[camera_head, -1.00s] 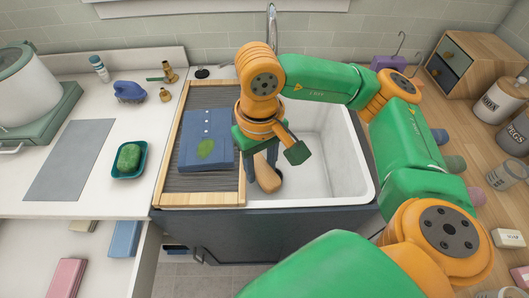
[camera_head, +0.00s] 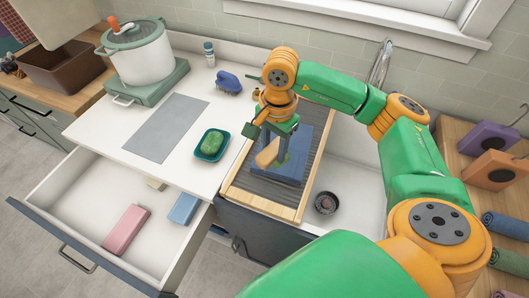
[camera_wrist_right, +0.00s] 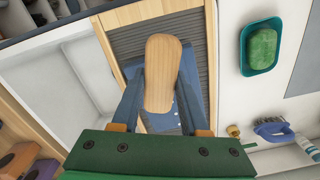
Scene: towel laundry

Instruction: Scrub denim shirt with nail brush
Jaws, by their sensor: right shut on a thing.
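My right gripper (camera_head: 276,143) is shut on a wooden-backed brush (camera_head: 267,152), which looks like the nail brush. In the right wrist view the pale wooden back (camera_wrist_right: 163,70) fills the space between the fingers; its bristles are hidden. The folded denim shirt (camera_head: 296,164) lies on the ribbed washboard (camera_head: 257,189) beneath the gripper. It also shows below the brush in the wrist view (camera_wrist_right: 158,122). The gripper and brush cover much of the shirt and most of its green stain. I cannot tell if the brush touches the cloth. My left gripper is out of view.
A green soap in a teal dish (camera_head: 211,144) sits left of the washboard. A blue brush (camera_head: 228,82) lies on the counter behind. The white sink (camera_head: 349,182) with its drain is to the right. An open drawer (camera_head: 83,203) holds folded cloths.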

